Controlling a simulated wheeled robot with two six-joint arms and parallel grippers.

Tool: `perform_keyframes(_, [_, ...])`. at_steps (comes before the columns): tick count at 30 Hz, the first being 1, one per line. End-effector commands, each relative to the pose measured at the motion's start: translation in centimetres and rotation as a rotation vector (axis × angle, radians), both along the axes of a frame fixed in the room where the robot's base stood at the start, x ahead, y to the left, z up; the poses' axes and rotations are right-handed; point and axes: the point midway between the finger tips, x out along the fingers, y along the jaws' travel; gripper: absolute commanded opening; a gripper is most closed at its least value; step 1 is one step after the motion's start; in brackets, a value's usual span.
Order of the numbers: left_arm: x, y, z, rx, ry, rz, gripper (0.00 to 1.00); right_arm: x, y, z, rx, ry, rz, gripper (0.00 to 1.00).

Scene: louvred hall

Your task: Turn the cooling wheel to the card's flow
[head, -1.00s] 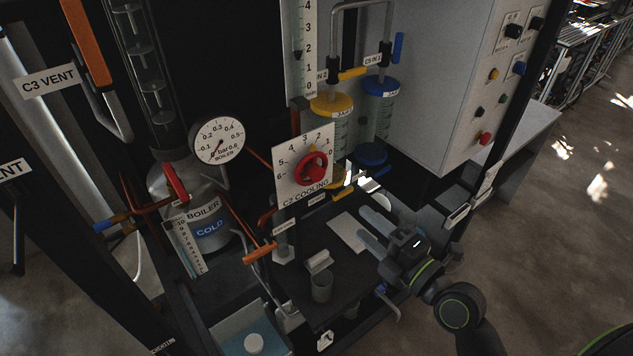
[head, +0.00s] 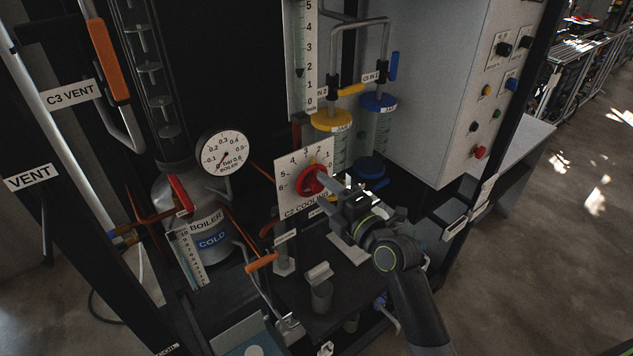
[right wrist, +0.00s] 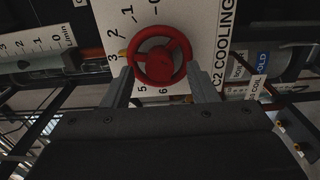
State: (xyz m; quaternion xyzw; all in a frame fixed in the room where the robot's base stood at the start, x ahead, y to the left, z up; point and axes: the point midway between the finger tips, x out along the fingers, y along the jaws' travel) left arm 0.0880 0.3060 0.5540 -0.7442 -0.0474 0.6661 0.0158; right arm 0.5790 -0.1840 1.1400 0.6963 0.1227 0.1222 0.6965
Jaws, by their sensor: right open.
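The red cooling wheel (head: 309,183) sits on the white C2 COOLING plate (head: 289,199), numbered from 0 to 6. In the right wrist view the wheel (right wrist: 159,40) shows large, with a small orange pointer (right wrist: 122,53) close to the 3. My right gripper (head: 326,186) is open at the wheel in the head view. In the right wrist view its fingers (right wrist: 161,82) stand on either side of the wheel's lower part; I cannot tell whether they touch it. A pale flat piece (head: 350,250), perhaps the card, lies on the dark bench; nothing on it is readable. My left gripper is not in view.
The boiler (head: 181,192) with its gauge (head: 223,153) stands left of the wheel. A blue knob (head: 370,168) is close to my right gripper. A grey cabinet (head: 440,80) rises at the right.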

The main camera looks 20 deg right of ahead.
Motion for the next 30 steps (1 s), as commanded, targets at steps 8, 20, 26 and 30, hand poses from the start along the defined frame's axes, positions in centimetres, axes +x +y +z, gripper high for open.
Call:
perform_keyframes(8, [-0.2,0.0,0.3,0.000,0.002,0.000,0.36,1.7,0.6,-0.1,0.000,0.000,0.000,0.53])
perform_keyframes(20, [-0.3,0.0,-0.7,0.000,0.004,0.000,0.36,3.4,1.3,0.2,0.000,-0.005,0.000,0.53])
perform_keyframes(26, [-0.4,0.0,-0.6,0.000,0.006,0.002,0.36,3.4,1.3,0.4,0.001,-0.009,-0.001,0.50])
perform_keyframes(30, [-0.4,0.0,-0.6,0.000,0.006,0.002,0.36,3.4,1.3,0.5,0.002,-0.011,-0.001,0.32])
